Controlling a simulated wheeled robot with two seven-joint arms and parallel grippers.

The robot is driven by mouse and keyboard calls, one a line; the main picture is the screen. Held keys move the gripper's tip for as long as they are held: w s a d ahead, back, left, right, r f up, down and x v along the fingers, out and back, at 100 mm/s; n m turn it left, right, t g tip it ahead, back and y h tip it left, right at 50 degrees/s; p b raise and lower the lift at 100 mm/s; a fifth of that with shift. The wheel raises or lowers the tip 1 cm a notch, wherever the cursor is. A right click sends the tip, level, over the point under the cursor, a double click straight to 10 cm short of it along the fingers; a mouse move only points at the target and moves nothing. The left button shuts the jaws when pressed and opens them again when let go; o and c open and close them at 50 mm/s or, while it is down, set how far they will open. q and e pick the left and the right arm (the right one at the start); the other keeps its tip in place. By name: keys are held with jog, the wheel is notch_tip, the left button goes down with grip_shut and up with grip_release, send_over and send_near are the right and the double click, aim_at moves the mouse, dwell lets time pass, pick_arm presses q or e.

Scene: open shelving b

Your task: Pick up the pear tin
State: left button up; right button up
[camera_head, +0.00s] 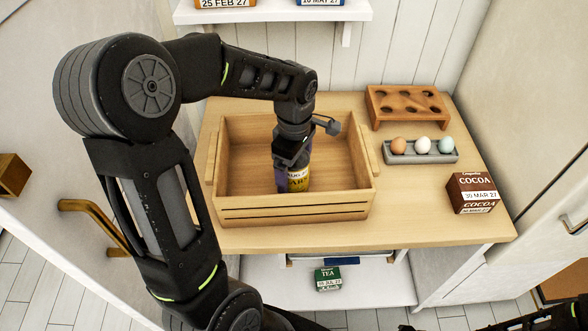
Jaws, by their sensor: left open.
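A small tin (299,184) with a yellow label stands in the wooden crate (297,213), near its front wall. Its lettering is too small and too covered to read fully, so I cannot confirm that it is the pear tin. A purple patch shows at its left side; I cannot tell whether it is part of the label or another thing. My left gripper (292,162) reaches down into the crate with its jaws open, right at the tin, hiding its top. I cannot tell whether the fingers touch it. My right gripper is not in view.
Right of the crate are a grey egg holder (434,157) with three eggs, a wooden rack (407,106) with holes and a cocoa box (472,193). A tea box (328,279) sits on the lower shelf. An upper shelf (272,13) holds boxes.

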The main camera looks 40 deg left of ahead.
pick_arm(q)
jog(key=shift+f, duration=0.3)
dwell(0.4)
grip_shut()
dwell(0.8)
